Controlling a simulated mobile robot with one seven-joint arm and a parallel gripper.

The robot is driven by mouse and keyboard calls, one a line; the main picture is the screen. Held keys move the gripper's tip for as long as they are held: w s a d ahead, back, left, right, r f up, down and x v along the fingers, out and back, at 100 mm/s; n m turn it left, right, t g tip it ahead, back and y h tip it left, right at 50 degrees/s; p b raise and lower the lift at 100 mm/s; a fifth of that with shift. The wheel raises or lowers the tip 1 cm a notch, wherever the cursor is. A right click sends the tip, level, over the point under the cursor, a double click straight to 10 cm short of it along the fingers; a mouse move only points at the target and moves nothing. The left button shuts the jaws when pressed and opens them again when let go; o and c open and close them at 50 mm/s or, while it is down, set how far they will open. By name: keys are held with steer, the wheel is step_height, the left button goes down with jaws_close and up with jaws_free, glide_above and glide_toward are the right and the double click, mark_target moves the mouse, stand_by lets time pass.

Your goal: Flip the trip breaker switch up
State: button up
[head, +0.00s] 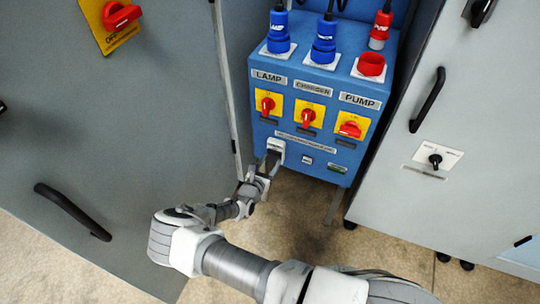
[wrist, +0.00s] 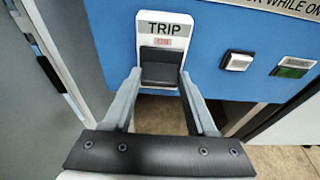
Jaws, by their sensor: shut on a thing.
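The trip breaker (wrist: 178,21) is a white plate marked TRIP at the low edge of the blue box. A small reddish label, apparently ON, shows above its black switch (wrist: 161,66). The switch fills the lower part of the plate and seems to stick out toward me. My gripper (wrist: 160,75) has one finger on each side of the switch, shut on it. In the head view, the breaker (head: 276,145) is at the box's lower left, with my gripper (head: 269,163) reaching it from below. The fingertips' contact is partly hidden there.
The blue box (head: 292,152) carries red knobs on yellow plates (head: 267,105) above the breaker, and blue and red plugs on top. A white button (wrist: 237,61) and a green one (wrist: 293,68) lie to the right. Grey cabinets (head: 140,120) flank the box closely.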

mark_target(273, 156)
step_height(273, 156, up, 2)
steer(key=g+y+p, duration=0.1)
steer(key=g+p, duration=0.2)
steer(key=p, duration=0.6)
steer(key=shift+d+r, duration=0.1)
steer(key=g+p, duration=0.2)
steer(key=p, duration=0.1)
steer(key=shift+w+r+y, duration=0.2)
steer(key=shift+r+y, duration=0.05)
steer(key=shift+y, duration=0.15)
steer(key=shift+w+g+y, duration=0.2)
steer(key=shift+g+y, duration=0.2)
steer(key=shift+g, duration=0.9)
steer(key=shift+w+r+g+y+b, duration=0.1)
steer(key=shift+r+g+y+b, duration=0.15)
steer(key=shift+g+b, duration=0.5)
steer(key=o, duration=1.4)
steer(key=shift+d, duration=0.1)
steer(key=shift+c, duration=0.2)
